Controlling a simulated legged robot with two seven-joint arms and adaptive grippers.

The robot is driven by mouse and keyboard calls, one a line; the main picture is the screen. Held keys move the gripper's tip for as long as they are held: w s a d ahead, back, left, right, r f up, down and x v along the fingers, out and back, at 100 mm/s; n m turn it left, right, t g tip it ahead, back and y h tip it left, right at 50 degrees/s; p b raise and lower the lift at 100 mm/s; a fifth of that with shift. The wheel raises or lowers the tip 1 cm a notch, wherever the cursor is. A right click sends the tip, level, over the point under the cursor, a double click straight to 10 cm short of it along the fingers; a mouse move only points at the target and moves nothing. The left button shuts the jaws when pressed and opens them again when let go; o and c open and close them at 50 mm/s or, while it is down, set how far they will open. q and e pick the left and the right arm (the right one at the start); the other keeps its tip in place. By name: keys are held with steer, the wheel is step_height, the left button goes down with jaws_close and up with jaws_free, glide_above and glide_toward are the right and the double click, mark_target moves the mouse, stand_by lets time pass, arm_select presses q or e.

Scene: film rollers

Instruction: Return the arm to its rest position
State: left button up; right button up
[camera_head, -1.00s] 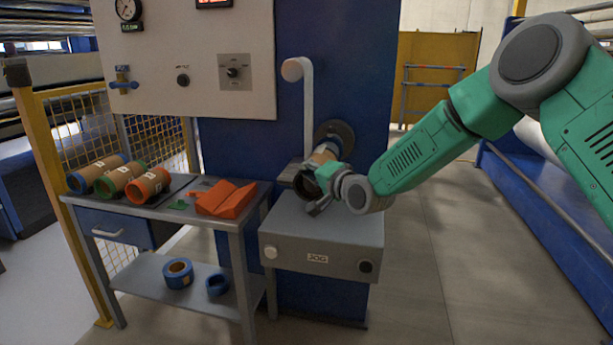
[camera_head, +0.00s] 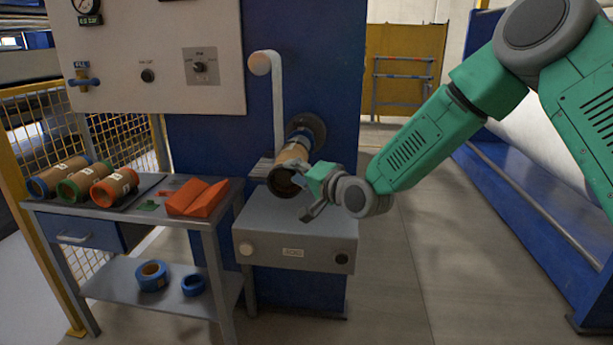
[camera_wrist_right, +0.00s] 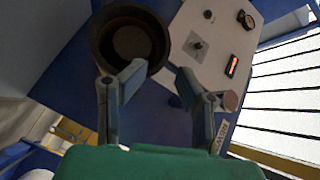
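My right gripper (camera_head: 316,192) is beside the front end of the cardboard roll (camera_head: 291,160) on the machine's shaft in the head view. In the right wrist view the right gripper (camera_wrist_right: 160,100) has its two fingers spread wide apart, with nothing between them. The roll's dark round end (camera_wrist_right: 131,42) shows just beyond the left finger in that view. My right arm (camera_head: 420,140) reaches in from the right. My left gripper is not in view.
A grey jog box (camera_head: 290,232) juts out below the roll. The side table (camera_head: 110,215) at left bears several rolls and an orange holder (camera_head: 197,198). Blue tape rolls (camera_head: 152,275) lie on its lower shelf. The floor (camera_head: 420,280) at right is clear.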

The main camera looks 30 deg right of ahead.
steer(key=f+v, duration=0.1)
steer(key=v, duration=0.4)
steer(key=s+a+f+n+g+h, duration=0.1)
steer(key=s+a+f+n+g, duration=0.2)
steer(key=s+f, duration=0.75)
steer(key=s+a+f+n+g, duration=0.25)
steer(key=s+f+g, duration=0.35)
steer(key=f, duration=0.8)
steer(key=s+d+f+n+g+h, duration=0.1)
steer(key=s+f, duration=0.4)
steer(key=s, duration=0.8)
steer(key=s+d+f+n+g+h, duration=0.2)
steer(key=s+f+n+g, duration=0.2)
steer(key=s, duration=0.8)
steer(key=shift+s+d+f+n+g, duration=0.3)
steer(key=shift+s+f+n+g, duration=0.1)
steer(key=shift+f+g, duration=0.35)
